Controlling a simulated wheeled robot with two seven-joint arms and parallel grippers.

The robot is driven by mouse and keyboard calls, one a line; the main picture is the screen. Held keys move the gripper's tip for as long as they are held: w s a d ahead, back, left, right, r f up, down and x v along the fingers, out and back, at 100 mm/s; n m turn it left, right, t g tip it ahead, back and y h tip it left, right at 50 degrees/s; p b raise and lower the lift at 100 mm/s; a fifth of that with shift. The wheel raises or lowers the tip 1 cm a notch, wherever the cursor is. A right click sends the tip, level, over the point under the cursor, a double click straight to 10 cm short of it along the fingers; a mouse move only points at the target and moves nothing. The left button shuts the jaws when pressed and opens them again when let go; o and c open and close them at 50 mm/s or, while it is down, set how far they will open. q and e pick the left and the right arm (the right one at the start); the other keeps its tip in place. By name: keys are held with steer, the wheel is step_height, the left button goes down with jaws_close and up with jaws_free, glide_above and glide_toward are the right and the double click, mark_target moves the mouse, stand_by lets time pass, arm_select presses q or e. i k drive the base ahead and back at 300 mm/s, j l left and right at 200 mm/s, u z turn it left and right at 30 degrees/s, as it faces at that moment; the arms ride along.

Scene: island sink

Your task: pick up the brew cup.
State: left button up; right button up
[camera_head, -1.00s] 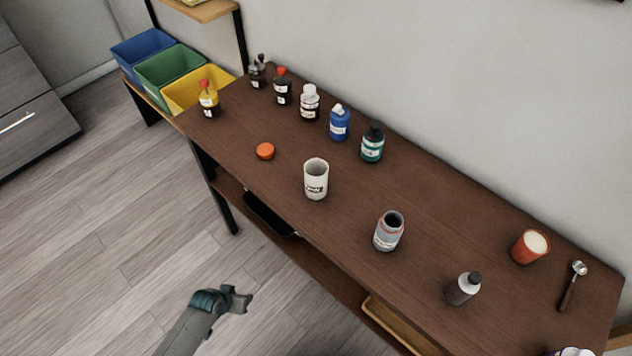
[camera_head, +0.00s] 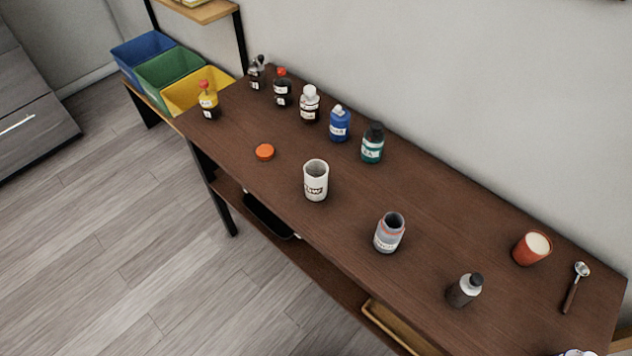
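The brew cup (camera_head: 316,181) is a white, open-topped cup with dark lettering on its front. It stands upright near the front edge of the dark brown table (camera_head: 345,222), around the middle of the view. Nothing touches it. Neither of my grippers shows in the head view now.
An orange lid (camera_head: 265,152) lies left of the cup. An open grey jar (camera_head: 389,233) stands to its right, then a dark-capped bottle (camera_head: 464,290), a red cup (camera_head: 531,248) and a spoon (camera_head: 575,288). Several bottles line the back, including a blue one (camera_head: 340,124).

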mark_target(315, 171)
steer(key=j+z, duration=0.15)
steer(key=z, duration=0.45)
steer(key=j+z, duration=0.35)
steer(key=j, duration=0.2)
steer(key=j+z, duration=0.35)
steer(key=j, duration=0.25)
steer(key=k+j, duration=0.1)
steer(key=j, duration=0.4)
steer(key=k+j+z, duration=0.1)
steer(key=j, duration=0.4)
steer(key=k+j, duration=0.1)
steer(key=j, duration=0.35)
steer(key=k+j+z, duration=0.1)
steer(key=j, duration=0.4)
